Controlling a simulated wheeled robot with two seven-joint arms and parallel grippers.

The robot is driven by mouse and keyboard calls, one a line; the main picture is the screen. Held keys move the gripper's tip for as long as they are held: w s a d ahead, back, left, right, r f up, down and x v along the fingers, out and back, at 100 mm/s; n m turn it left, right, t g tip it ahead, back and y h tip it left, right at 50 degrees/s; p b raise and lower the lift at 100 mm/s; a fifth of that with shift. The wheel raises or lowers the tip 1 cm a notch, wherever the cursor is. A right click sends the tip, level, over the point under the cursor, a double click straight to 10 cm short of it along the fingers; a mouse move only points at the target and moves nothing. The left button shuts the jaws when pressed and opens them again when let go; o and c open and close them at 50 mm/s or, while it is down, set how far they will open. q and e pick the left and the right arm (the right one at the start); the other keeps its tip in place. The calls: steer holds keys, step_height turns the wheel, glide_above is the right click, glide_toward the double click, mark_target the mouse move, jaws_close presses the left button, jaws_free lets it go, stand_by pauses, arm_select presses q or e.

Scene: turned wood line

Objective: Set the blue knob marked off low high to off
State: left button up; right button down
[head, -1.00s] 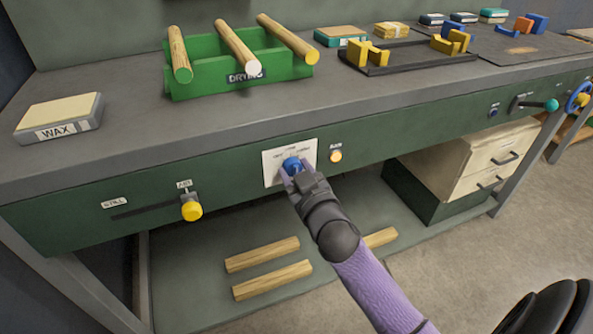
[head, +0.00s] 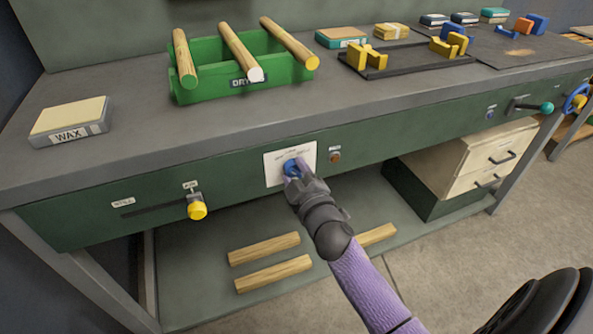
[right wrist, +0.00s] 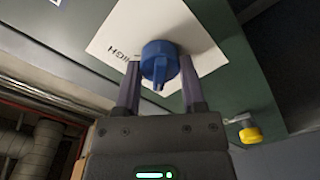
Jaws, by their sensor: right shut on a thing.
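The blue knob (head: 291,168) sits on a white plate (head: 308,154) on the green front of the bench. My right gripper (head: 292,174) is shut on the knob, partly hiding it in the head view. In the right wrist view the knob (right wrist: 160,58) is between the two fingers of my right gripper (right wrist: 160,76), its narrow pointer toward the bottom of the picture. The word HIGH shows upside down on the plate (right wrist: 112,40); the other marks are hidden or too small to read. My left gripper is not in view.
A small round lamp (head: 335,157), dark brown, is right of the plate. A yellow slider knob (head: 197,210) is to the left. A green rack (head: 210,93) with dowels and a WAX block (head: 95,128) are on the bench top. Wood pieces (head: 272,273) lie on the shelf below.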

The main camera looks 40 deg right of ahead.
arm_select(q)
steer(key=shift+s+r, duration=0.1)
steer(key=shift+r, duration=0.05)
arm_select(e)
steer(key=shift+n, duration=0.5)
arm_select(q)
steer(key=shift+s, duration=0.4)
arm_select(e)
steer(key=shift+c, duration=0.9)
jaws_free()
steer(key=shift+s+a+p, duration=0.15)
steer(key=shift+s+p, duration=0.15)
steer(key=shift+s, duration=0.1)
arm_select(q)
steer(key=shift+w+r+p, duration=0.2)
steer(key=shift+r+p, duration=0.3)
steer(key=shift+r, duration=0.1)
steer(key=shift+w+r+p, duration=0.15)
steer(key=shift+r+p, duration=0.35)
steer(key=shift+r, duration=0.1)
arm_select(e)
steer(key=v, duration=0.9)
